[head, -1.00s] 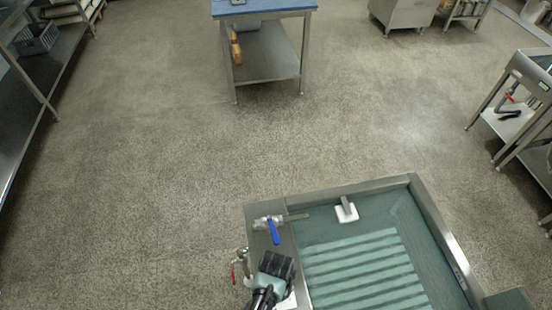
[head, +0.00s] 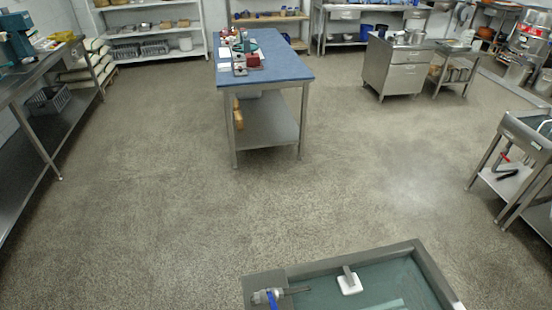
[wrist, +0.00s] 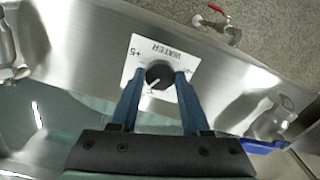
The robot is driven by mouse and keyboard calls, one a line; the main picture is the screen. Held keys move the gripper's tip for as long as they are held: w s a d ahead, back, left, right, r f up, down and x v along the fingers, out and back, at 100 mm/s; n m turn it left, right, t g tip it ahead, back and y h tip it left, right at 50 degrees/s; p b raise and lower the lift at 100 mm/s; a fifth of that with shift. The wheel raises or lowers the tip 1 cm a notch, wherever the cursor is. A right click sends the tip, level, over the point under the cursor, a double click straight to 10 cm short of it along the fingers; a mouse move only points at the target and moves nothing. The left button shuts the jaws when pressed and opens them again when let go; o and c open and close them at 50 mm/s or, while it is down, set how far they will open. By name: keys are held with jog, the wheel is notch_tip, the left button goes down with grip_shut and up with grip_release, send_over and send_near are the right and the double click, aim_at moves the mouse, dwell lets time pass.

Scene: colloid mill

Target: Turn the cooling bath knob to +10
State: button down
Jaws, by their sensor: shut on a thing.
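The cooling bath knob (wrist: 159,74) is a round black knob on a white square plate (wrist: 148,48), which is fixed to the bath's steel rim. The plate reads WATER, upside down in the wrist view, with +5 at its left. A white pointer line on the knob points toward the lower left of the picture. The other markings are small or partly hidden by my fingers. My gripper (wrist: 160,75) has its two blue fingers on either side of the knob, shut on it.
A blue-handled valve (head: 268,297) sits at the bath's corner. A red-handled tap (wrist: 220,11) is beside the rim. A blue-topped table (head: 265,75) stands beyond open floor.

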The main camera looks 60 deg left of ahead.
jog(key=shift+c, duration=1.8)
grip_release()
jog(key=shift+r, duration=0.1)
notch_tip(320, 180, up, 13)
